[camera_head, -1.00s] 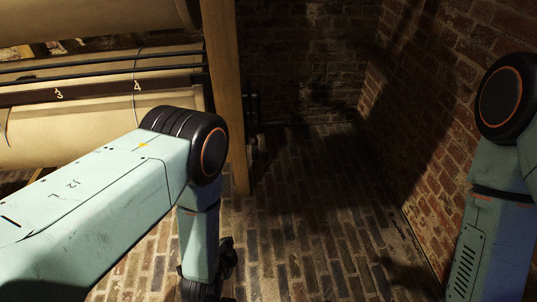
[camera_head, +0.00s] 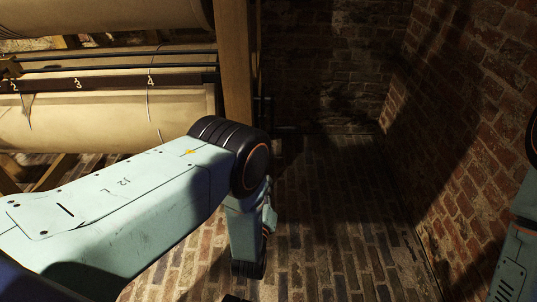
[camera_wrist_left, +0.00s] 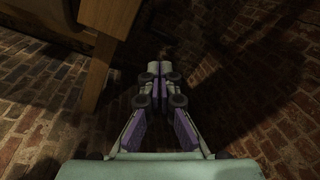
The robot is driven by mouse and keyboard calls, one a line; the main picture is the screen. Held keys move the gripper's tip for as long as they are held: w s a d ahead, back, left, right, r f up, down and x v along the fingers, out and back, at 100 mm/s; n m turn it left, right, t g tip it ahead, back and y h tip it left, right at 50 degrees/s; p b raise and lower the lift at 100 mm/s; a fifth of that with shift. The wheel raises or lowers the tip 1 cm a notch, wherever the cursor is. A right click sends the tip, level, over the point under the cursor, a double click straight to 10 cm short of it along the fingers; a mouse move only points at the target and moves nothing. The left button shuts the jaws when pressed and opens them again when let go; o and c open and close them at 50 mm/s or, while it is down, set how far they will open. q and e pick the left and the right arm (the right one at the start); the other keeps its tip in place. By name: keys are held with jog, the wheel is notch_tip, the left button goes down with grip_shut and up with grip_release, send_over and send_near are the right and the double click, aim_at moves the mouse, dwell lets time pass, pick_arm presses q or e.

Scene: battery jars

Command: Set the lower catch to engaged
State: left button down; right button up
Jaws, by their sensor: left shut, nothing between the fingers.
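I cannot make out the lower catch in either view. My left gripper (camera_wrist_left: 159,68) shows in the left wrist view, with its fingertips together and nothing between them. It points over bare brick floor, to the right of a wooden post. In the head view my left arm reaches in from the left and bends down at the elbow. Its gripper is hardly visible there, at or below the bottom edge. My right arm shows only at the right edge, and its gripper is out of view.
A wooden post (camera_head: 237,75) stands beside large cream cylinders (camera_head: 100,122). Between the cylinders runs a dark rail (camera_head: 115,82) marked 3 and 4. A brick wall (camera_head: 480,120) closes off the right side. The brick floor (camera_head: 335,215) between post and wall is clear and partly shadowed.

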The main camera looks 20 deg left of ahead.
pick_arm(q)
jog(key=shift+m, duration=0.4)
jog(key=w+a+r+b, duration=0.2)
jog(key=w+r+b, duration=0.1)
jog(key=w, duration=0.5)
jog(key=shift+a+r+b, duration=0.35)
jog(key=shift+b, duration=0.35)
jog(key=shift+w, duration=0.1)
